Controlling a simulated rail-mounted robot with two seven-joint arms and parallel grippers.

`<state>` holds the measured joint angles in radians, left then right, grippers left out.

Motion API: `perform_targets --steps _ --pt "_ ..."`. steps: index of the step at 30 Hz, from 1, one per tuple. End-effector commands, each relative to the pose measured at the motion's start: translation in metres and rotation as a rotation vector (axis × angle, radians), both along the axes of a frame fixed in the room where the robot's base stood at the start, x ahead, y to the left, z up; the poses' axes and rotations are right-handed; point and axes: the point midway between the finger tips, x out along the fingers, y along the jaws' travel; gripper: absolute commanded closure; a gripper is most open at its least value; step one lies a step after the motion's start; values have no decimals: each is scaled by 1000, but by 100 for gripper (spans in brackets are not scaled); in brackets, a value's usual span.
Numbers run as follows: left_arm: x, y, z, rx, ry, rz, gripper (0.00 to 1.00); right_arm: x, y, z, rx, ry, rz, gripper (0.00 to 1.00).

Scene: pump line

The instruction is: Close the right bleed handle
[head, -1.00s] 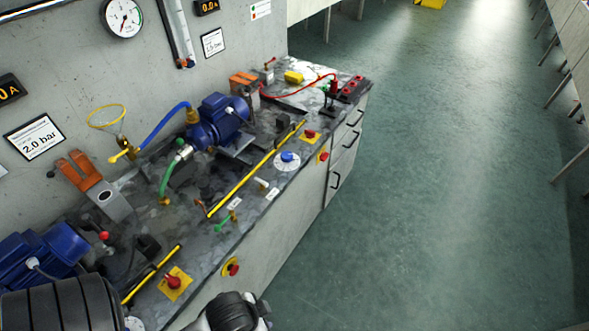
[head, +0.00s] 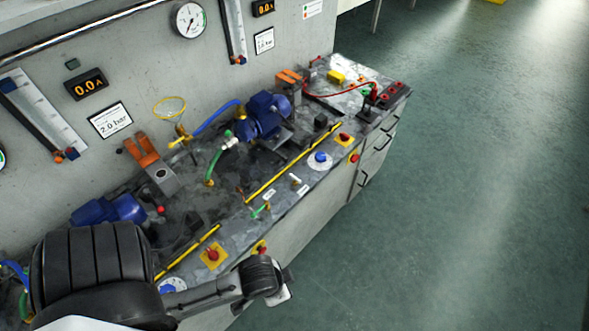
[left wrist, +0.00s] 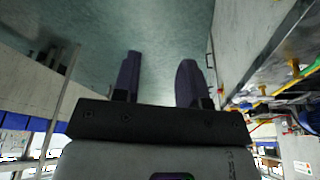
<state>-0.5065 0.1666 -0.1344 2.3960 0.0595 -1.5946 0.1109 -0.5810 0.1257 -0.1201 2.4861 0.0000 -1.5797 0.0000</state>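A small green lever handle (head: 261,210) sits on the bench top near its front edge, beside a white tag. A brass fitting with a white top (head: 296,181) stands to its right by another white tag. I cannot tell for certain which is the right bleed handle, or its exact position. My left arm crosses the lower left of the head view, in front of the bench; its fingertips are not clear there. In the left wrist view my left gripper (left wrist: 159,80) has its two dark fingers apart with nothing between them. My right gripper is not seen.
The bench carries blue pump motors (head: 263,115), yellow rails (head: 293,163), a blue dial (head: 320,159), and red knobs on yellow plates (head: 212,254). A red cable (head: 345,90) lies at the far end. Open green floor (head: 460,200) lies right of the bench.

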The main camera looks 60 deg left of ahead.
Motion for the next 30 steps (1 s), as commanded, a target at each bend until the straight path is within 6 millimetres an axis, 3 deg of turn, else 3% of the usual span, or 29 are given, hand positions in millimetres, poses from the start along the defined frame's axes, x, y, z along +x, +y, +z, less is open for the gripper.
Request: perform_targets --steps 8,11,14,17,21,27,30 --pt "66 27 -45 -46 136 237 61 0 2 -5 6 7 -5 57" --pt "100 55 -56 -44 201 401 61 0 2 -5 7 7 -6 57" --pt "140 97 -58 -30 266 629 61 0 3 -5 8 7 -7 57" --pt "178 149 -47 -15 315 903 61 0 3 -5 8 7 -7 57" --pt "218 222 -13 -12 352 1290 61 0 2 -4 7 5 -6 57" --pt "246 300 40 -51 378 1734 61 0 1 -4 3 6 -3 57" --pt "251 323 58 -74 386 1871 61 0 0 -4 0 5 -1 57"
